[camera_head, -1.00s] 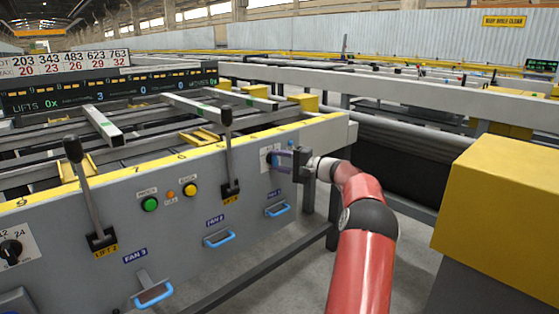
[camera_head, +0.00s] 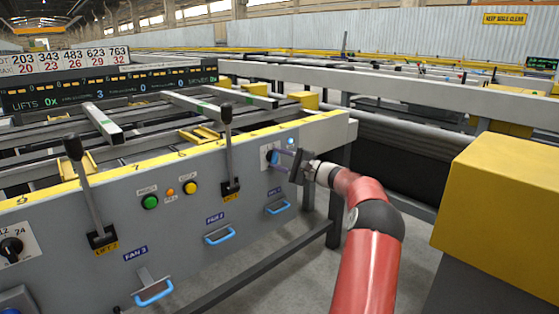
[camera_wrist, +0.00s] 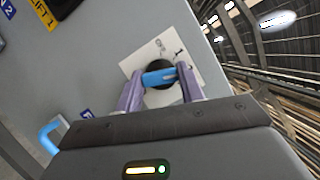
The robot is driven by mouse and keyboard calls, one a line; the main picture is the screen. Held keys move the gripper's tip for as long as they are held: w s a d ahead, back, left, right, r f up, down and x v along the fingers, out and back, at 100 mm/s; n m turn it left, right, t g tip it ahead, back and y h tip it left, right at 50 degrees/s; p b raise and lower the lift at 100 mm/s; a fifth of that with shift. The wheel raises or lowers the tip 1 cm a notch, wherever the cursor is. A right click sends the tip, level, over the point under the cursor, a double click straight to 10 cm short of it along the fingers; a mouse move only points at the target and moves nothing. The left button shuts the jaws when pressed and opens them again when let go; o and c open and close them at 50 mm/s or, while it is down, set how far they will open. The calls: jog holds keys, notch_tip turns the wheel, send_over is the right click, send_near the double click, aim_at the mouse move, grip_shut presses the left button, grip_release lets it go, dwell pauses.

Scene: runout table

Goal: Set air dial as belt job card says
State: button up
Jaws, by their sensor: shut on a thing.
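The air dial (camera_wrist: 158,76) is a dark round knob with a blue grip bar, on a white plate (camera_wrist: 190,52) in the wrist view. In the head view the dial (camera_head: 272,157) is at the right end of the grey panel, partly hidden by my gripper. My gripper (camera_wrist: 162,82) has its two purple fingers on either side of the blue bar and is shut on it. In the head view my gripper (camera_head: 279,159) reaches the panel from the right. The plate's marks are too small to read. I cannot make out a belt job card.
The panel (camera_head: 185,225) also carries lift levers (camera_head: 228,150), a green button (camera_head: 150,202), a yellow button (camera_head: 190,187), blue fan handles (camera_head: 220,237) and another dial (camera_head: 11,248). A yellow box (camera_head: 500,205) stands at the right. A number board (camera_head: 65,62) is behind.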

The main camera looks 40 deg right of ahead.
jog(key=o, duration=1)
jog(key=shift+s, duration=0.1)
jog(key=v, duration=0.7)
jog(key=shift+s+d+b, duration=0.2)
jog(key=shift+s+b, duration=0.1)
jog(key=shift+s, duration=0.05)
